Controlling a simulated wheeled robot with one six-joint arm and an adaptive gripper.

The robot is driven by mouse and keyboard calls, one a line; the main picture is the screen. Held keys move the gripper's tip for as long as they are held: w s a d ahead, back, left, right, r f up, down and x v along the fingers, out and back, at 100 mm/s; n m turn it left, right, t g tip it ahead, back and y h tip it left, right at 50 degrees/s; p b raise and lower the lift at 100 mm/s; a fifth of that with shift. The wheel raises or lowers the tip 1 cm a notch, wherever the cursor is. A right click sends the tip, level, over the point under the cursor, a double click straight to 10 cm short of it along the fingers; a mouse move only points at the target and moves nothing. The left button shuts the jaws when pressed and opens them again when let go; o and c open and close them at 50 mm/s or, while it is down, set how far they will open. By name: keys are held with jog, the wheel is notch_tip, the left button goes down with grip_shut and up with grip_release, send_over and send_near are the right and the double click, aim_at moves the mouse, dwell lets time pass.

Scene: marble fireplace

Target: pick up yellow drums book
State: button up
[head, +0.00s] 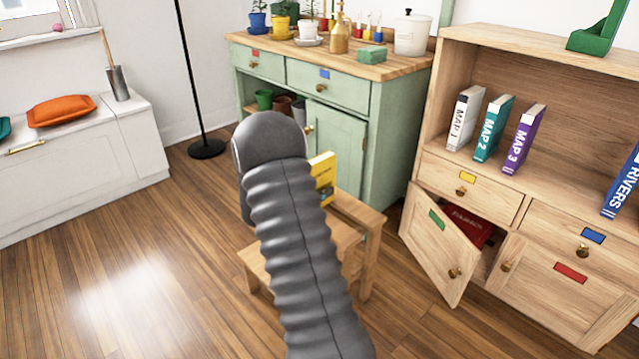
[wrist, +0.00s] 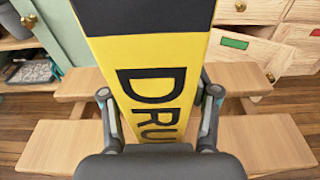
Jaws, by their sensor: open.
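The yellow drums book (head: 324,177) stands upright on a wooden step stool (head: 352,228), partly hidden behind my arm in the head view. In the wrist view the book (wrist: 150,62) fills the middle, with a black band at its top and the black letters "DRU" showing. My gripper (wrist: 160,98) is open, with one finger on each side of the book's spine. I cannot tell whether the fingers touch it. In the head view my gripper is hidden behind my arm.
A green cabinet (head: 345,160) with pots on top stands behind the stool. A wooden bookcase (head: 490,60) to the right has a lower door (head: 437,243) standing open, with a red book (head: 468,224) inside. The floor at left is clear.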

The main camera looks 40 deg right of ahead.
jog(key=shift+c, duration=0.2)
grip_shut()
jog(key=shift+r, duration=0.1)
